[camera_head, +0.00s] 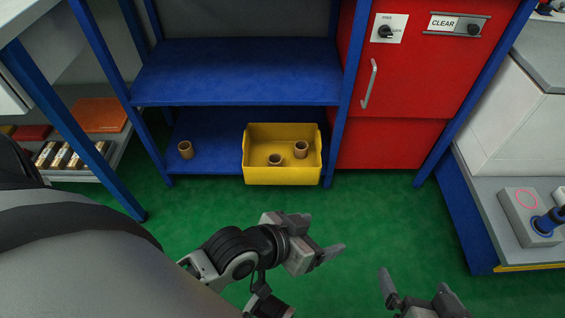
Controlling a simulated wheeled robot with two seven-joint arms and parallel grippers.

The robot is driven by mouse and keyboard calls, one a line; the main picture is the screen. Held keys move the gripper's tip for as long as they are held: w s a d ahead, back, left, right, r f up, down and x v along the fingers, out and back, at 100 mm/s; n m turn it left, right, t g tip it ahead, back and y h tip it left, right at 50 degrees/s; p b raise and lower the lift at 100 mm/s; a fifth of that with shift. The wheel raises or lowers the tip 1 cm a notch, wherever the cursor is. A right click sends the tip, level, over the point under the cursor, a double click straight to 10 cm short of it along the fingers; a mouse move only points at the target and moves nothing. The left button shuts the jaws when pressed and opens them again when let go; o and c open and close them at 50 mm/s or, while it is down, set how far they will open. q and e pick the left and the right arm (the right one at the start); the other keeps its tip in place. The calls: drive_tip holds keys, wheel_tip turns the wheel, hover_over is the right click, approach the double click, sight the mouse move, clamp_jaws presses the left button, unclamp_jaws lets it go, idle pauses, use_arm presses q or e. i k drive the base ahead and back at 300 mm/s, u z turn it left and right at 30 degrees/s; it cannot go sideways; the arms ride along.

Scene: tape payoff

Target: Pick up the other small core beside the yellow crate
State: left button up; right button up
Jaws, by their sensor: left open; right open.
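A small brown core (185,150) stands upright on the blue lower shelf, to the left of the yellow crate (284,175) and apart from it. The crate sits at the front of the same shelf. Two similar cores are inside it, one near the middle (275,160) and one at the right (300,149). My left gripper (338,254) is open and empty, in front of and below the crate. My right gripper (415,284) is open and empty at the bottom edge, further right, partly cut off by the frame.
A blue upper shelf (235,75) hangs over the lower shelf (217,127). A blue post (150,120) stands left of the lone core. A red cabinet (390,145) closes off the right side. Green floor (370,215) lies open in front.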

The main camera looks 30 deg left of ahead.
sight(185, 148)
drive_tip(key=u, duration=2.15)
drive_tip(key=i, duration=1.4)
drive_tip(key=u, duration=0.55)
